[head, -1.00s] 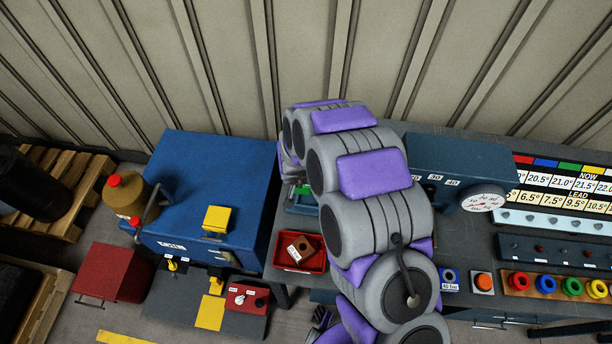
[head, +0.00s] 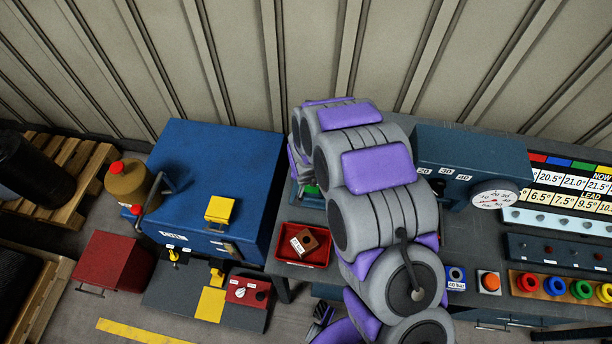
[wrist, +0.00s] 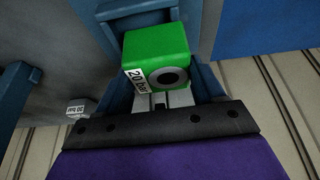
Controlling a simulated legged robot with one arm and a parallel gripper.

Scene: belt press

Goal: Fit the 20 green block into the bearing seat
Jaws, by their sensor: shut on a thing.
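The green block (wrist: 155,50) fills the middle of the wrist view, with a white "20 bar" label on its left side and a round grey-rimmed dark bore facing me. My gripper (wrist: 165,100) is shut on the green block at its near lower side; the fingertips are partly hidden. Blue metal parts (wrist: 130,12) stand behind and beside the block. I cannot tell which of them is the bearing seat, or whether the block touches it. In the head view a bit of green (head: 311,189) shows left of my arm, which hides the gripper.
A red tray (head: 320,257) holds a brown block with a bore (head: 309,240). The blue press housing (head: 445,155) with a dial gauge (head: 495,198) stands right of my arm. A large blue cabinet (head: 200,165) is at left.

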